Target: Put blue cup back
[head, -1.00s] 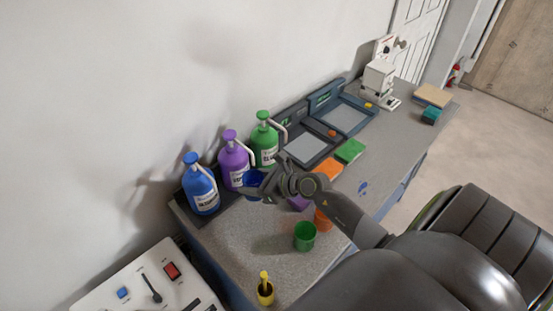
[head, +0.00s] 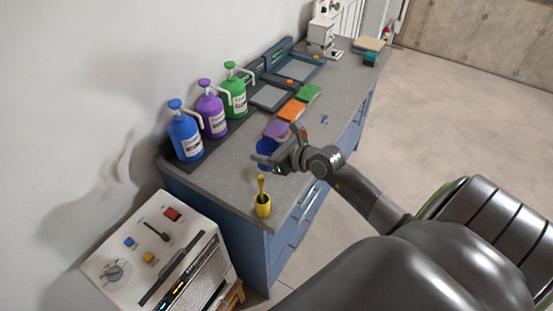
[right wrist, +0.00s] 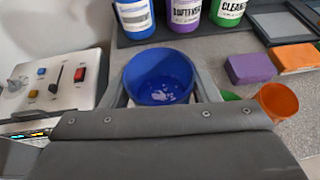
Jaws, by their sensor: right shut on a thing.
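The blue cup (head: 265,148) is held in my right gripper (head: 268,160), over the near part of the grey counter. In the right wrist view the blue cup (right wrist: 158,72) sits between the two fingers, its open mouth facing the camera, with pale patches inside at the bottom. Whether its base touches the counter cannot be told. An orange cup (right wrist: 277,101) and a sliver of a green cup (right wrist: 230,96) show to its right in the right wrist view; my right arm hides them in the head view. My left gripper is not in view.
Blue (head: 185,135), purple (head: 212,115) and green (head: 235,95) bottles stand on a dark tray along the wall. Purple (head: 276,130), orange (head: 292,110) and green (head: 308,93) sponges lie beyond. A control panel (head: 150,250) is at the lower left.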

